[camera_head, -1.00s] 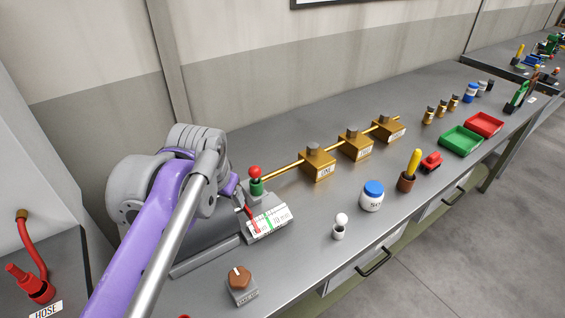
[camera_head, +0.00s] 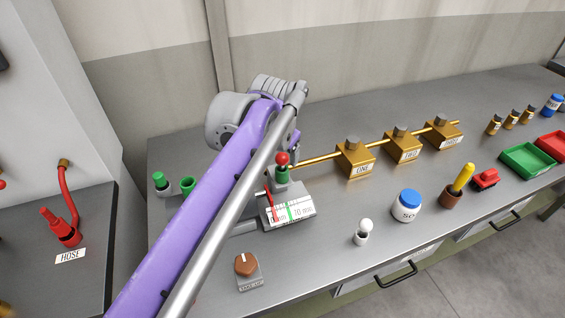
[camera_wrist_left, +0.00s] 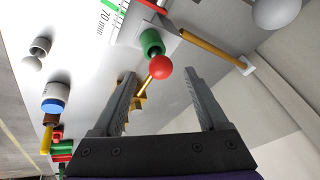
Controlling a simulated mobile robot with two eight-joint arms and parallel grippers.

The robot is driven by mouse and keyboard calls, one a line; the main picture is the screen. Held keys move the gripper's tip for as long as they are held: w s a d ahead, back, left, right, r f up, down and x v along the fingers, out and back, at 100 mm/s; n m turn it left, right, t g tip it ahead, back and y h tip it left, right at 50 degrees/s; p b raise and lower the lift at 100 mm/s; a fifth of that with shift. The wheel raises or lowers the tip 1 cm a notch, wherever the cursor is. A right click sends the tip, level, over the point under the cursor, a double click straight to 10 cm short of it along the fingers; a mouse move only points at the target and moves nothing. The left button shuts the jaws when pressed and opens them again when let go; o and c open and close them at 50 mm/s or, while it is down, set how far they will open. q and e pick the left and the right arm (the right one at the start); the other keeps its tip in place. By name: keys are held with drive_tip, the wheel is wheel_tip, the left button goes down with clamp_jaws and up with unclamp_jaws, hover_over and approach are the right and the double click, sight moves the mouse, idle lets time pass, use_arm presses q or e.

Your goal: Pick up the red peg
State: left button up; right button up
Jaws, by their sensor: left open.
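The red peg (camera_head: 282,159) has a round red head and stands in a green socket (camera_head: 282,175) behind the white gauge block. In the left wrist view the red head (camera_wrist_left: 160,67) lies ahead of the fingertips, centred in the gap between them, with the green socket (camera_wrist_left: 152,42) beyond. My left gripper (camera_wrist_left: 160,80) is open and empty, with one finger on each side of the line to the peg. In the head view my arm hides most of this gripper, just behind the peg. I cannot tell whether the fingers touch it. My right gripper is not in view.
The gauge block (camera_head: 290,210) is in front of the peg, and a gold rod leads right to several gold blocks (camera_head: 355,158). A brown knob (camera_head: 246,264), white ball post (camera_head: 363,232) and blue-lidded jar (camera_head: 407,206) stand nearer.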

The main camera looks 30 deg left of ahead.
sight(282, 156)
use_arm(q)
drive_tip(key=x, duration=0.4)
drive_tip(key=shift+a+f, duration=0.1)
drive_tip(key=shift+f, duration=0.2)
drive_tip(key=shift+c, duration=0.2)
clamp_jaws()
